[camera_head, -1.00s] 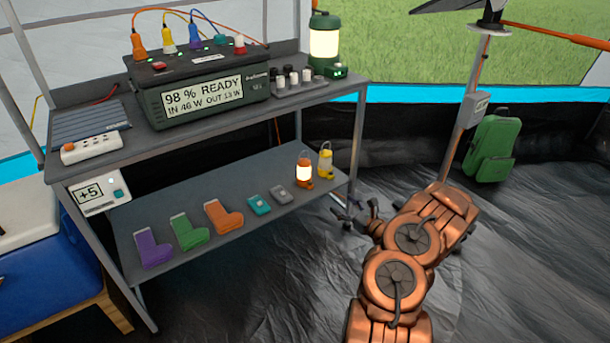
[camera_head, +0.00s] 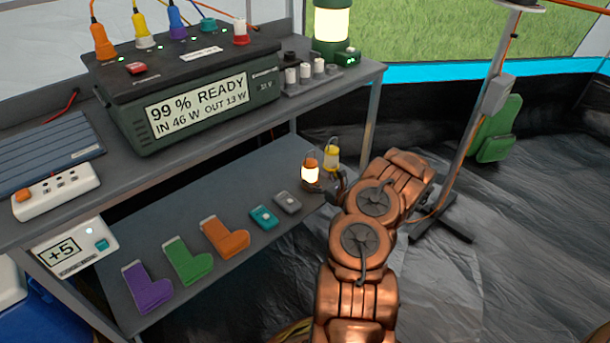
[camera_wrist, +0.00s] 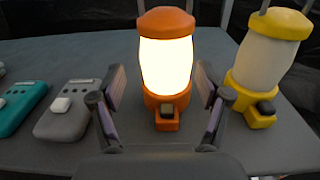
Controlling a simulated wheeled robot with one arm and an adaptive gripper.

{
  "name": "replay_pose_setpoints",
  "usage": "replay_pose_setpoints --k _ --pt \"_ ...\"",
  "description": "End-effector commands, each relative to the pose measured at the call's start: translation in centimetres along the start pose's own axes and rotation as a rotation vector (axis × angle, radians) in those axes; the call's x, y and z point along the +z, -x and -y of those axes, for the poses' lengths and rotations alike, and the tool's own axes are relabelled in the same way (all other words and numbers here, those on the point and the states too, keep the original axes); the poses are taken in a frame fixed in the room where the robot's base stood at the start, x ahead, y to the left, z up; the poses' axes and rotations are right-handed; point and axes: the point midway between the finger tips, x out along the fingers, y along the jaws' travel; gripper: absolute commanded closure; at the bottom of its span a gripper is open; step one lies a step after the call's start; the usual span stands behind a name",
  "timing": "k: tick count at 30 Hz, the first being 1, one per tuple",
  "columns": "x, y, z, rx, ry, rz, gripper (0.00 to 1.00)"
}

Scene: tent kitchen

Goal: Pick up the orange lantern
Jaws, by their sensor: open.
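The orange lantern (camera_wrist: 166,70) stands upright and lit on the lower shelf, with an orange cap, orange base and a small dark button block in front. In the head view the orange lantern (camera_head: 310,168) is near the shelf's right end, its lower part partly hidden by my gripper. My gripper (camera_wrist: 160,88) is open, its two fingers to the left and right of the lantern's lower body. Gaps show between the fingers and the lantern. In the head view my gripper (camera_head: 328,185) is low beside the lantern and hard to make out.
A yellow lantern (camera_wrist: 264,65), unlit, stands close to the right of the orange one. A grey device (camera_wrist: 72,112) and a teal device (camera_wrist: 18,105) lie to the left. Colored socks (camera_head: 188,262) lie further along the shelf. The upper shelf with the power station (camera_head: 190,95) is above.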

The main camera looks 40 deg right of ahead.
Motion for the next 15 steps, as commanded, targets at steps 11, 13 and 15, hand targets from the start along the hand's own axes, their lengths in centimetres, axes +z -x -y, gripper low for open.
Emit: replay_pose_setpoints --k 11,13,15 --pt "-0.2 -2.2 1.0 -0.021 0.0 0.0 0.24" --pt "-0.1 -3.0 0.9 -0.02 0.001 0.0 0.24" --pt "0.0 -3.7 0.9 -0.02 0.002 0.0 0.24"
